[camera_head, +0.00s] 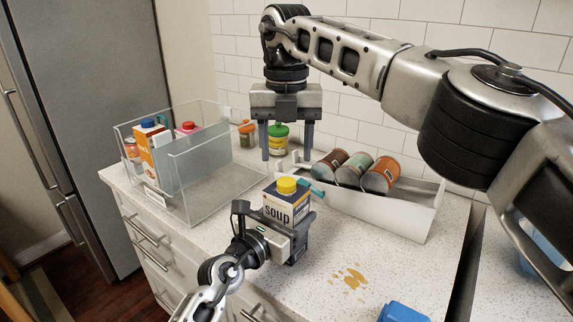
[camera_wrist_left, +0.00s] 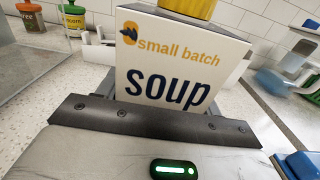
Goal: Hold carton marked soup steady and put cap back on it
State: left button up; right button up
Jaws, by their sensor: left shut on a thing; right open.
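The soup carton (camera_head: 287,207) stands upright on the counter, white with a dark "soup" label. The yellow cap (camera_head: 286,186) sits on its top; I cannot tell how firmly it is seated. Carton (camera_wrist_left: 170,75) and cap (camera_wrist_left: 192,8) also show in the left wrist view, the cap cut off by the top edge. My left gripper (camera_head: 287,236) is shut on the carton low on its body; its fingertips are mostly hidden. My right gripper (camera_head: 287,155) points down, open and empty, above and behind the carton, apart from the cap.
A clear bin (camera_head: 222,178) with cartons and a jar stands left. A white tray (camera_head: 405,210) holds three cans at right. A green-lidded jar (camera_head: 278,139) and a spice jar (camera_head: 247,134) stand behind. Orange-brown spots (camera_head: 350,277) and a blue object (camera_head: 402,312) lie in front right.

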pick_arm(q)
jog(key=shift+f, duration=0.1)
dwell(0.3)
jog(key=o, duration=2)
jog(key=shift+c, duration=0.2)
jog(key=b+v, duration=0.1)
jog(key=v, duration=1.5)
